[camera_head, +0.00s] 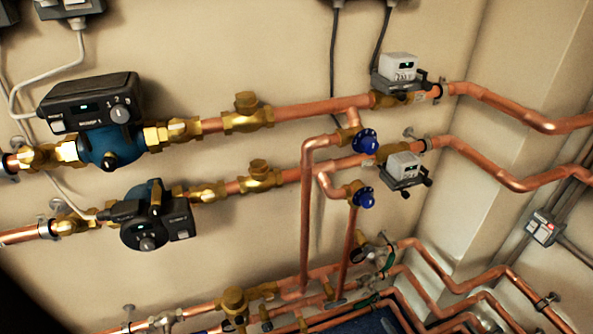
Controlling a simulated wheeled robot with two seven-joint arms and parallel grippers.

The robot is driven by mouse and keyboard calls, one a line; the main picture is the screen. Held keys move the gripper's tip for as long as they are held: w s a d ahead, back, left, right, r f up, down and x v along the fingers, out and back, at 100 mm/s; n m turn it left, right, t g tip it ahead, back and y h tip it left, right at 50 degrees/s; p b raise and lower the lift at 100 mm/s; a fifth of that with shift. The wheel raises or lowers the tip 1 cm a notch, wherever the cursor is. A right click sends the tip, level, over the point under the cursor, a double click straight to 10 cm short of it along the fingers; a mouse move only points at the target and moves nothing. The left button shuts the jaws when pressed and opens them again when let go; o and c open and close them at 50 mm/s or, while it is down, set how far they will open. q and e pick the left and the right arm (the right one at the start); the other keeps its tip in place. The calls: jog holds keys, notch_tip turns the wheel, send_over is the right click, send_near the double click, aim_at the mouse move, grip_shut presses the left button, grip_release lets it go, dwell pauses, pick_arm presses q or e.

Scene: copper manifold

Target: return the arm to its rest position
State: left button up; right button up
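Neither of my grippers shows in the head view, and no arm can be made out with certainty. A dark, blurred shape fills the lower left corner; I cannot tell what it is. The copper manifold (300,108) runs across the beige wall in two upper pipe lines, with more pipes low down. Two pumps sit on the left: a larger one with a black head (92,105) and blue body, and a smaller round one (148,226) below it.
Two blue-handled valves (366,141) sit mid-right on branch pipes. Grey meter boxes (398,68) are on both upper lines. Low copper pipes (410,300) crowd the bottom right. A small grey box (543,227) is on the right wall. Bare wall (250,50) shows above the pipes.

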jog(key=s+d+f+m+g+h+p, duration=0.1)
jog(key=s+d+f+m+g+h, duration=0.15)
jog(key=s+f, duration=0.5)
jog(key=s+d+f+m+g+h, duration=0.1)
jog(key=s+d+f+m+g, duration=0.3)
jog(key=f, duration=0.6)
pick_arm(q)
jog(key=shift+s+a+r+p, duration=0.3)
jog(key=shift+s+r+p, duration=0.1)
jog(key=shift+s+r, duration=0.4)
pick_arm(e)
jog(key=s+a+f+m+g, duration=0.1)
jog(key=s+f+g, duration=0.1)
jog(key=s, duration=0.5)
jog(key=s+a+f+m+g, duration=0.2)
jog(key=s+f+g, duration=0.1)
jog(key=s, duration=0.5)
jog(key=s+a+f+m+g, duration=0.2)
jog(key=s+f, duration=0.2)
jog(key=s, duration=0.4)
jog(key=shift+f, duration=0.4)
